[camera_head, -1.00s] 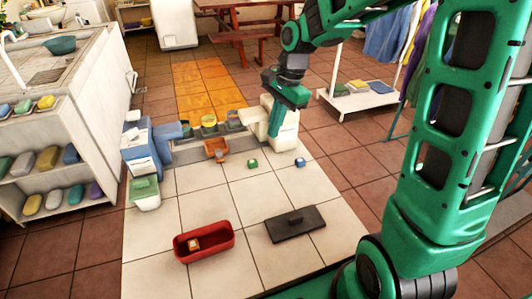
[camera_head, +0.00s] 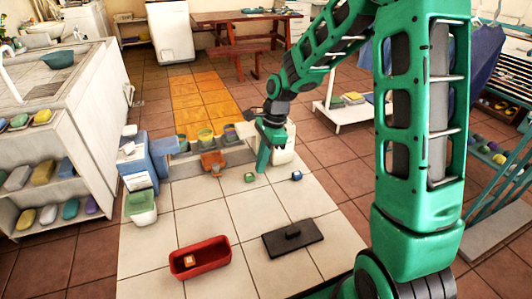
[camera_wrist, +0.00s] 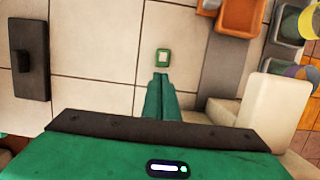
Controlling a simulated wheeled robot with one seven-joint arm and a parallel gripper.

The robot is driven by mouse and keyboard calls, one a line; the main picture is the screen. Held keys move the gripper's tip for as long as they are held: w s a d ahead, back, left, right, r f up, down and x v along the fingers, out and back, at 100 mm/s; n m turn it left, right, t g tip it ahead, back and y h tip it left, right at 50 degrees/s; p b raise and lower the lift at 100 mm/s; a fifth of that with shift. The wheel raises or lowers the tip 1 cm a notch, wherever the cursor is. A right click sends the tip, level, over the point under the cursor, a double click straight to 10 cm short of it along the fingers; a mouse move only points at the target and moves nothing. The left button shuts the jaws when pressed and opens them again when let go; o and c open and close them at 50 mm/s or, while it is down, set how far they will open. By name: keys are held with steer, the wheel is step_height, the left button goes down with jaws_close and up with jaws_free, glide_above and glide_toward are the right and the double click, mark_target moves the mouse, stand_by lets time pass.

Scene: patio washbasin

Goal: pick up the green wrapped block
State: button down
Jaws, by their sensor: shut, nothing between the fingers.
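The green wrapped block (camera_head: 249,177) is small and lies on the pale floor tiles, with a light label on its top. In the wrist view the block (camera_wrist: 163,57) is just beyond my fingertips. My gripper (camera_head: 262,170) points down, close to the block and on its right in the head view. In the wrist view my gripper (camera_wrist: 161,75) has its green fingers together with nothing between them. A small gap shows between fingertips and block; the height difference is hard to tell.
A small blue block (camera_head: 296,175) lies to the right. An orange container (camera_head: 212,160) is behind, near several buckets. A red tub (camera_head: 200,257) holding an orange item and a dark slab with a handle (camera_head: 293,238) are in front. Bare tiles lie between.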

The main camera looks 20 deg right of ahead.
steer(key=shift+x, duration=0.8)
steer(key=shift+a+r, duration=0.1)
steer(key=a, duration=3)
steer(key=shift+a, duration=0.1)
